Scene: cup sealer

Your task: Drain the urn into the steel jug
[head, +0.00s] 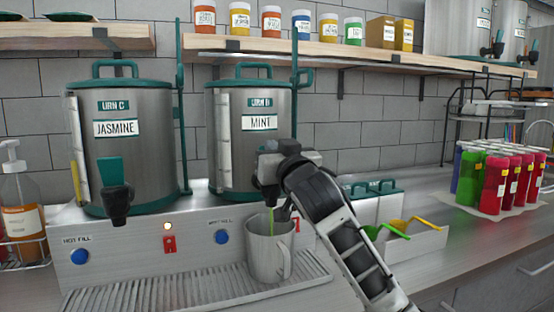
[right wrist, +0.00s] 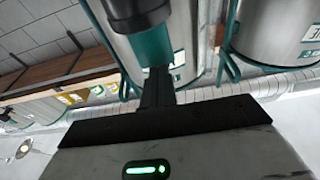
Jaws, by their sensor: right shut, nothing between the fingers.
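The steel urn labelled MINT (head: 228,160) stands on the steel counter unit with its lid on. A thin green stream (head: 271,218) runs down from its tap area into the steel jug (head: 265,258), which stands upright on the drip grille below. My right gripper (head: 268,160) is shut and empty at the front of this urn, covering most of the tap. In the right wrist view, the shut fingers (right wrist: 157,88) are at a teal tap lever (right wrist: 150,45); I cannot tell whether they touch. The liquid level inside the jug is hidden. My left gripper is not in view.
The JASMINE urn (head: 148,165) stands to the left, its tap (head: 114,190) jutting forward. The ribbed drip grille (head: 180,293) is clear left of the jug. Green and yellow scoops (head: 397,228) and colourful cups (head: 500,178) are at right. A shelf (head: 350,54) hangs above.

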